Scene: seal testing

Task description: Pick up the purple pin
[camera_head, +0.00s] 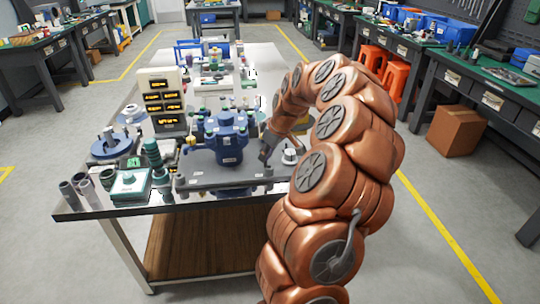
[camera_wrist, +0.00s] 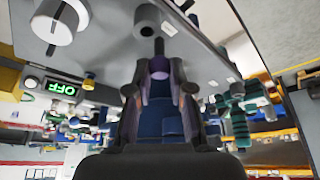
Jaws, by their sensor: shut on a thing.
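The purple pin (camera_wrist: 159,66) shows between the finger ends of my gripper (camera_wrist: 160,88) in the wrist view. The fingers are shut on it. A dark grey rod end sticks out past the pin towards a grey cylinder (camera_wrist: 148,19) on the plate; I cannot tell whether they touch. In the head view my gripper (camera_head: 267,148) is low over the right part of the grey base plate (camera_head: 205,181), right of the blue machine (camera_head: 228,138). The pin cannot be made out there.
A white knob (camera_head: 290,157) stands close right of my gripper. Left on the table are a panel with lit displays (camera_head: 163,101), a stacked green column (camera_head: 154,156) and several grey tubes (camera_head: 80,192). Orange stools (camera_head: 396,78) and a cardboard box (camera_head: 457,131) stand right of the table.

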